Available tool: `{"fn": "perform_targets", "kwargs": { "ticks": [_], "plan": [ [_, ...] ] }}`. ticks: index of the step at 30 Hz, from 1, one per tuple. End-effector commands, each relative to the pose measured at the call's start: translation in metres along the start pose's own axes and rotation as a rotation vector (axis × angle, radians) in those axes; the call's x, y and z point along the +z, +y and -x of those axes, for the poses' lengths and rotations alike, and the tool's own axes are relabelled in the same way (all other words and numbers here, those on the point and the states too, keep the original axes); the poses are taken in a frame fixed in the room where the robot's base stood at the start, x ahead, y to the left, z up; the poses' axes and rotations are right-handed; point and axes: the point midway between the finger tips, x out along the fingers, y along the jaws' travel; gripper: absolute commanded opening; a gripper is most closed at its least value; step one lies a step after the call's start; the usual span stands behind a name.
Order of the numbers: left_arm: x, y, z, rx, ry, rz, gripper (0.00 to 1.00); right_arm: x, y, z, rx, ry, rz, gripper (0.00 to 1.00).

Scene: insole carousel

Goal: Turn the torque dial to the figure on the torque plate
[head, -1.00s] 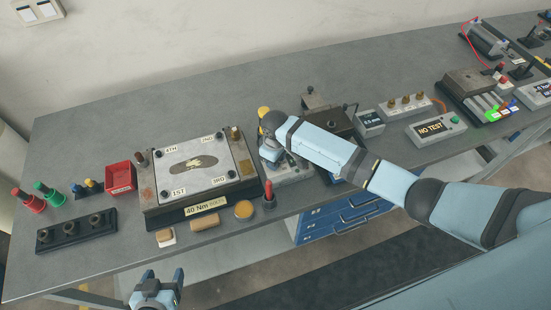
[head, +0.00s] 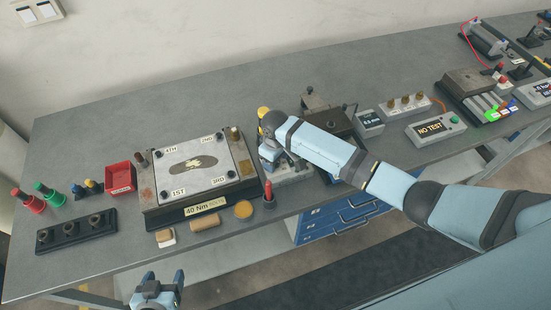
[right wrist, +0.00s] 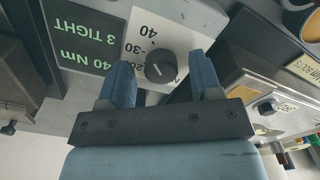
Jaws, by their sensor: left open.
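The torque plate (head: 206,206) on the front of the engine-like fixture reads 40 Nm. The torque dial (right wrist: 160,66) is a dark round knob on a white scale in the right wrist view, with figures such as 20, 30 and 40 around it. Where its mark points is too small to tell. Beside it a dark display (right wrist: 88,48) reads 40 Nm, 3 TIGHT in green. My right gripper (right wrist: 162,82) is open, with its fingers on either side of the dial and a gap at each side. My left gripper (head: 163,281) is open and empty before the table's front edge.
The grey dial box (head: 294,176) is partly behind my right arm. A red-handled tool (head: 268,195) stands close to its front left. A red tray (head: 121,177) and a black socket rack (head: 76,232) lie at left. A NO TEST box (head: 434,128) stands at right.

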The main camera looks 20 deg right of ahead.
Motion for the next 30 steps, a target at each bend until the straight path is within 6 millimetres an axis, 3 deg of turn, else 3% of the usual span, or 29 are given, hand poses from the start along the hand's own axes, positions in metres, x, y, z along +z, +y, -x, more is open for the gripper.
{"fn": "perform_targets", "kwargs": {
  "ticks": [8,21,30],
  "plan": [
    [-0.001,-0.001,-0.002,-0.001,0.005,-0.004,0.69,-0.001,0.000,0.010,-0.001,0.002,0.002,0.59],
    [0.004,-0.003,-0.003,0.010,0.014,-0.043,0.69,-0.001,0.000,0.103,0.001,0.004,0.000,0.59],
    [0.011,-0.001,-0.003,0.013,0.006,-0.038,0.69,0.000,0.000,0.136,0.000,0.000,0.000,0.59]
  ]
}}
